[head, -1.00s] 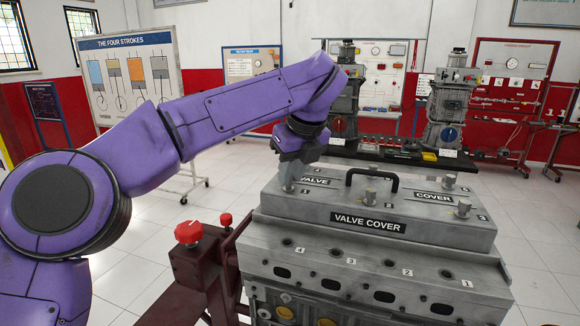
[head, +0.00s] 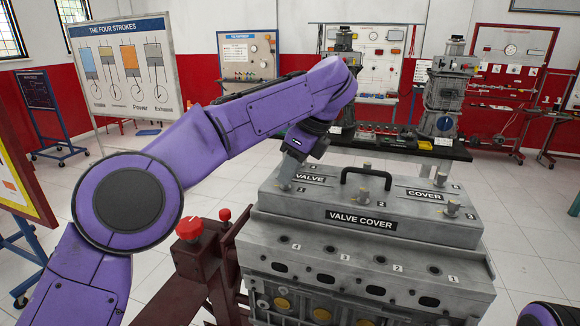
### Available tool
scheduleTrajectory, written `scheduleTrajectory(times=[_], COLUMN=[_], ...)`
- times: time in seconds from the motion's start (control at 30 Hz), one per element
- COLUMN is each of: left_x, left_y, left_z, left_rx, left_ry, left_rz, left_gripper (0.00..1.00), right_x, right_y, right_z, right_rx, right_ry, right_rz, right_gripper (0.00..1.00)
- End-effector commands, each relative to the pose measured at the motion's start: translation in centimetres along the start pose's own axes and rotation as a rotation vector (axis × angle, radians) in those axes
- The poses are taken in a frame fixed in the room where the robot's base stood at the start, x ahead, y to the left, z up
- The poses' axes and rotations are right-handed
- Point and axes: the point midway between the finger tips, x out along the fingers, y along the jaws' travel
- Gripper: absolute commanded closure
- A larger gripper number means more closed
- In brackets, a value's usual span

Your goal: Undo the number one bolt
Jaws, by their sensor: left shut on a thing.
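The grey valve cover (head: 300,206) sits on top of the engine block (head: 337,252). Bolts stand up from the cover, including a front middle bolt (head: 363,193), a front right bolt (head: 452,207) and a rear right bolt (head: 443,182). Small numbers are marked beside them, mostly too small to read surely. I cannot tell whether that bolt is raised. My right gripper is out of view.
A black handle (head: 366,174) arches over the cover's middle. A red knob (head: 189,229) on the dark red stand is left of the engine. A bench (head: 455,152) with engine models stands behind. A Four Strokes board (head: 128,70) is at back left. Open floor lies between.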

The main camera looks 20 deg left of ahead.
Motion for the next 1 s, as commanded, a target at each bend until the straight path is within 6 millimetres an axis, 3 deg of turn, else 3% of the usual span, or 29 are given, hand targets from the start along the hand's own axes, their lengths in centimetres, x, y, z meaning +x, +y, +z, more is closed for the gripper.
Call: scheduleTrajectory(times=[0.4,0.43,0.5,0.83,1.0], left_x=[0.2,0.2,0.2,-0.4,-4.1], left_y=[0.0,0.0,0.0,0.0,-0.1], left_z=[-0.1,-0.1,-0.1,0.0,0.2], left_rx=[-0.005,-0.005,-0.005,-0.005,-0.008], left_ry=[0.002,0.002,0.002,0.0,-0.001], left_rz=[0.007,0.007,0.007,0.003,0.001], left_gripper=[1.0,0.77,0.54,0.54,0.54], right_x=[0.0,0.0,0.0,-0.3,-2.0], right_y=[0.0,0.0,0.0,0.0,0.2], right_z=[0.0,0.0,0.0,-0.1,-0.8], right_rx=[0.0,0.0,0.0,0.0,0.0], right_ry=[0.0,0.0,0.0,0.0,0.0], right_rz=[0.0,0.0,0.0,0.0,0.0], right_gripper=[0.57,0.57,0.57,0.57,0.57])
